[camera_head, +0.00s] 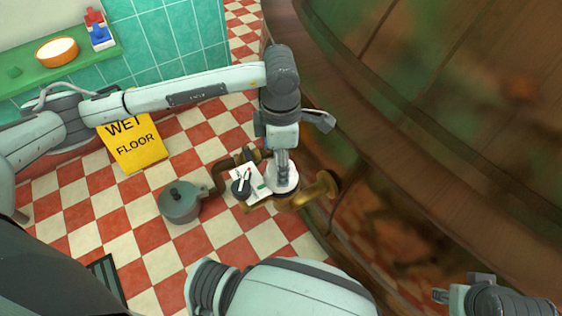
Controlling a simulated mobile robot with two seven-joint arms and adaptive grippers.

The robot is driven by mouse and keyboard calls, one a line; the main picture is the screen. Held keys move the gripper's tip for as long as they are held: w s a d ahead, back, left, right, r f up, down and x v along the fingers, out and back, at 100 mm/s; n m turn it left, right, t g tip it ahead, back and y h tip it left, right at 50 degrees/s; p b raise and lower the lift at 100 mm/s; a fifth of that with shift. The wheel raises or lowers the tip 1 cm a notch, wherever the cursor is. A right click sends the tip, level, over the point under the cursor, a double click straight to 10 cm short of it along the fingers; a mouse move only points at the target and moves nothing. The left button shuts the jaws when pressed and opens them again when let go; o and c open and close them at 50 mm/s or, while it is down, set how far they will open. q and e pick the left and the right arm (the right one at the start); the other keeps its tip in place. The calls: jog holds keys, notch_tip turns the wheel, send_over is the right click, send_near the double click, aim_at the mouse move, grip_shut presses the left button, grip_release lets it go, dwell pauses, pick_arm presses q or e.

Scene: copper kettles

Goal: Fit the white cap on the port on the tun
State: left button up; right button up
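The tun (440,130) is the big brown and green rounded vessel filling the right side. A brass port (322,188) with a round flange sticks out low on its near wall. The white cap (286,185) is a pale disc just left of the port, apart from the flange as far as I can see. My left gripper (283,172) points down with its fingers close together on the cap; the fingers hide part of it. My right gripper (458,294) is at the bottom right, partly cut off, and its fingers are unclear.
Brass pipework (225,166), a white card (248,176) and a black-knobbed part (241,187) lie beside the cap. A grey lidded pot (180,203) stands on the checkered floor. A yellow wet-floor sign (137,145) and a green shelf (85,58) are at the left.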

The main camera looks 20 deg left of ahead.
dwell(0.4)
pick_arm(q)
jog(key=shift+f+b, duration=0.2)
jog(key=shift+b, duration=0.15)
jog(key=shift+f+b, duration=0.4)
jog(key=shift+b, duration=0.05)
jog(key=o, duration=1.2)
jog(key=shift+c, duration=0.2)
jog(key=shift+r, duration=0.1)
notch_tip(320, 180, up, 12)
